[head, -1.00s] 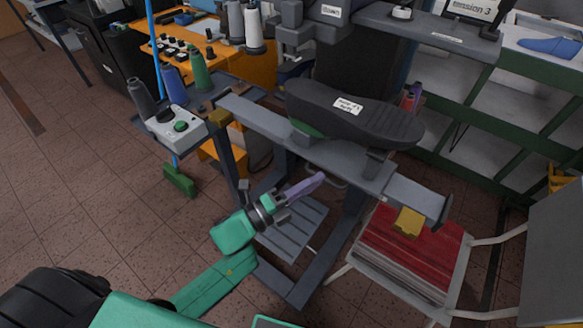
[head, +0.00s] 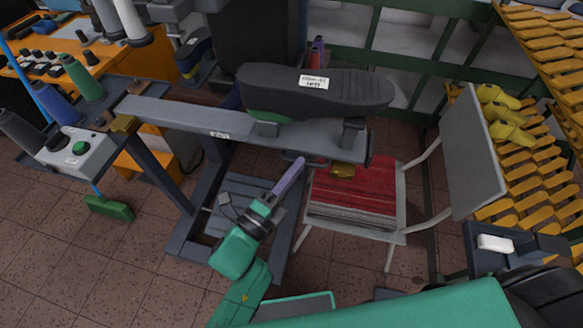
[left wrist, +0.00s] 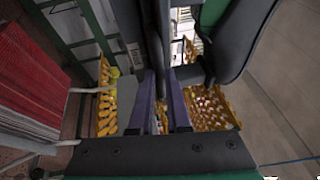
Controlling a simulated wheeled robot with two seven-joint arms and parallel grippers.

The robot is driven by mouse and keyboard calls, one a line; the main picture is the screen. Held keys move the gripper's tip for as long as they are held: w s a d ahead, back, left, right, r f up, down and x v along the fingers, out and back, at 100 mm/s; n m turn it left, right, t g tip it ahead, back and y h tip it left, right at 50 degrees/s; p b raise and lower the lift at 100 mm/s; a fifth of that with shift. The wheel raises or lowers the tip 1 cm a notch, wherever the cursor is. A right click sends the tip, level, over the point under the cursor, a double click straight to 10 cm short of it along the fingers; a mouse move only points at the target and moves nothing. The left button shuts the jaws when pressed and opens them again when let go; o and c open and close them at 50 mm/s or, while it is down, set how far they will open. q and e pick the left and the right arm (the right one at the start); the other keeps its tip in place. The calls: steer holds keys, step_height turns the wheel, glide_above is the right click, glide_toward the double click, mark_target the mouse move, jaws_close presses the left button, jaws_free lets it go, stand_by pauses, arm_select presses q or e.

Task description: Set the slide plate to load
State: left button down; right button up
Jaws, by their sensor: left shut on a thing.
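The slide plate (head: 310,143) is a grey plate on a long grey rail (head: 165,112). It stands at the right end of the rail and carries a large dark shoe form (head: 310,88) with a white label. A dark loop handle hangs at the plate's front edge. My left gripper (head: 291,172) has purple fingers and reaches up to this handle from below. It is shut on the handle, which the fingers largely hide. The fingers also show in the left wrist view (left wrist: 162,105), pointing between dark and grey parts. My right gripper is not in view.
A white chair with a red striped stack (head: 352,192) stands close right of the gripper. A grey control box (head: 80,148) with a green button is at the left. Yellow slatted racks (head: 540,150) stand at the right.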

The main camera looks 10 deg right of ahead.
arm_select(q)
steer(key=shift+s+d+f, duration=0.1)
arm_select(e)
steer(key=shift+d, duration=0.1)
arm_select(q)
steer(key=c, duration=0.9)
jaws_free()
steer(key=shift+c, duration=0.2)
steer(key=shift+o, duration=0.3)
steer(key=shift+d, duration=0.15)
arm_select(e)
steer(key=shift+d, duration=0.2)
arm_select(q)
steer(key=b+v, duration=0.3)
steer(key=v, duration=1.1)
steer(key=shift+s+a, duration=0.15)
steer(key=shift+a, duration=0.15)
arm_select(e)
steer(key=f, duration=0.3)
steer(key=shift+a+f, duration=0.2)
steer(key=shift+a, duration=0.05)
